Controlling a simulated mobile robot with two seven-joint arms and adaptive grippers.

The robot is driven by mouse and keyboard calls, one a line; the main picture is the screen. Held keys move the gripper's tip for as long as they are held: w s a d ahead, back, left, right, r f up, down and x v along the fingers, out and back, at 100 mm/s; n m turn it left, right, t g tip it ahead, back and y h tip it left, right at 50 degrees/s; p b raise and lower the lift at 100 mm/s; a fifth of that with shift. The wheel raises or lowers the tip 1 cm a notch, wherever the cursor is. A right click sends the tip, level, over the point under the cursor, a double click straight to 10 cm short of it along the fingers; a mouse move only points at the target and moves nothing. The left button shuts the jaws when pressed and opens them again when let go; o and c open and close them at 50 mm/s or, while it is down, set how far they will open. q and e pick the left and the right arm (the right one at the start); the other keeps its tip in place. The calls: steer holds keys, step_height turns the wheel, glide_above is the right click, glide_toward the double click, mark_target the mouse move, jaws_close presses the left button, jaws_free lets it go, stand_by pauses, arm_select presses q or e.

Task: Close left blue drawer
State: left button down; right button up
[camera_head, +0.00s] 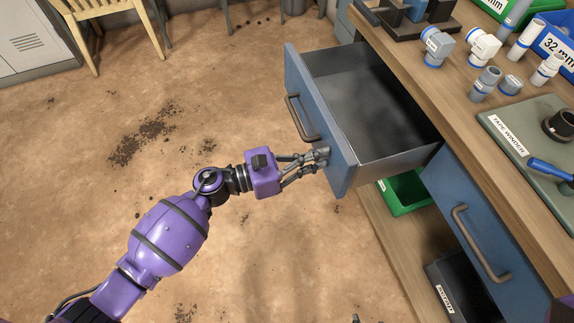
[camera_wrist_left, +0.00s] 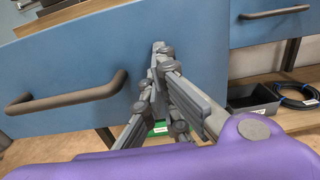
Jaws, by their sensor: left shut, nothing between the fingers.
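The left blue drawer (camera_head: 318,125) is pulled well out of the bench in the head view, and its grey inside looks empty. Its blue front also fills much of the left wrist view (camera_wrist_left: 90,65). Its dark bar handle (camera_head: 299,117) shows on the front, and in the wrist view it lies left of the fingers (camera_wrist_left: 70,96). My left gripper (camera_head: 326,156) is shut and empty, with its fingertips at the blue front, to the near side of the handle. They appear to touch the front, not the handle. My right gripper is not in view.
A second blue drawer (camera_head: 455,215) is shut in the bench on the right. A green bin (camera_head: 408,190) and a black bin (camera_head: 455,290) sit on the shelf below. Pipe fittings and a tape winder board (camera_head: 515,130) lie on the wooden bench top (camera_head: 450,95). The floor left of the drawer is open.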

arm_select(q)
steer(key=b+x, duration=0.2)
steer(key=x, duration=0.8)
steer(key=b+x, duration=0.3)
steer(key=x, duration=0.8)
steer(key=shift+w+d+f, duration=0.1)
steer(key=shift+d+f, duration=0.15)
steer(key=shift+d, duration=0.05)
steer(key=shift+w+d, duration=0.2)
steer(key=shift+d, duration=0.35)
steer(key=shift+d+r, duration=0.1)
steer(key=shift+r, duration=0.05)
steer(key=shift+b, duration=0.3)
